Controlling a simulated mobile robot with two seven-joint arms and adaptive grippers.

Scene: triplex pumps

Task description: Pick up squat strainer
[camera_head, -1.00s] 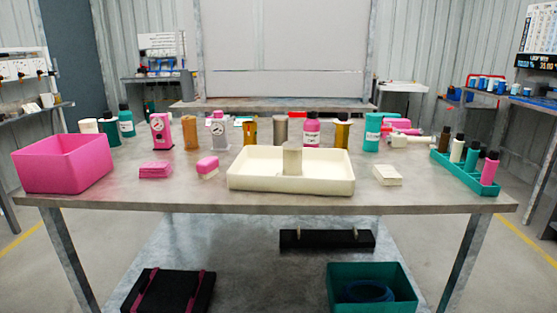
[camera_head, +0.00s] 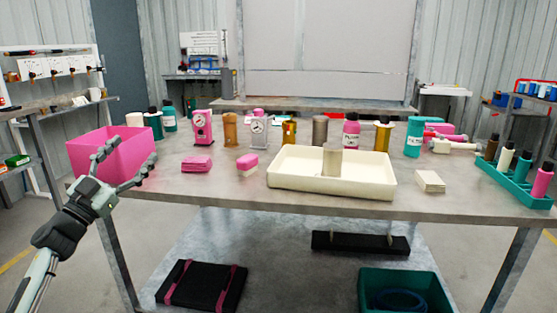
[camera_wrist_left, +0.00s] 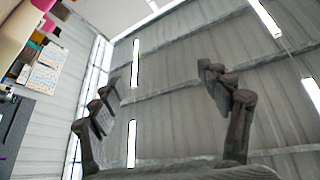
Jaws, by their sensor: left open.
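A short grey-beige cylinder (camera_head: 332,160) stands upright in a cream tray (camera_head: 290,184) on the table. Similar cylinders stand behind: a taller grey one (camera_head: 320,130), an amber one (camera_head: 230,129) and a gold one (camera_head: 382,136). I cannot tell for sure which is the squat strainer; the one in the tray looks shortest. My left gripper (camera_head: 129,161) is open and empty at the table's left front, in front of the pink bin. In the left wrist view its open fingers (camera_wrist_left: 160,75) point at the ceiling. My right gripper is out of view.
A pink bin (camera_head: 130,160) stands at the table's left end. Pink blocks (camera_head: 196,164) and a cream stack (camera_head: 430,181) lie near the front edge. Gauges, bottles and a teal bottle rack (camera_head: 520,187) fill the back and right. A teal crate (camera_head: 375,278) sits below.

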